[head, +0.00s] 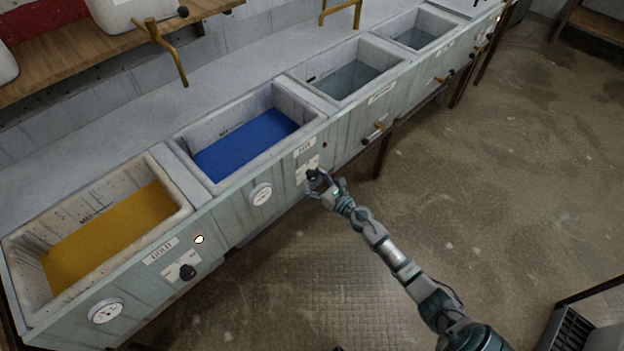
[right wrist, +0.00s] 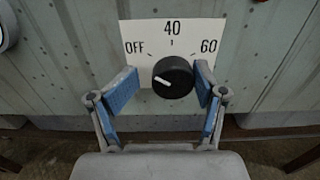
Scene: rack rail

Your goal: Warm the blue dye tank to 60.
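The blue dye tank (head: 178,163) is a grey basin of blue liquid in the bench, with a round dial gauge (head: 262,194) on its front whose reading is too small to tell. Its heat knob (right wrist: 173,77) is black, on a white plate (right wrist: 172,31) marked OFF, 40 and 60. The knob's white pointer is on the left, the OFF side. My right gripper (head: 313,178) is at this knob in the head view. In the right wrist view, its blue-padded fingers (right wrist: 163,88) are open on either side of the knob, with a gap visible at the left. My left gripper is not in view.
The gold dye tank (head: 14,287) stands at the left, with its own knob (head: 188,272), gauge (head: 106,311) and a lit lamp (head: 199,239). Two tanks of greyish liquid are farther right. Brass taps (head: 165,50) stand behind the tanks.

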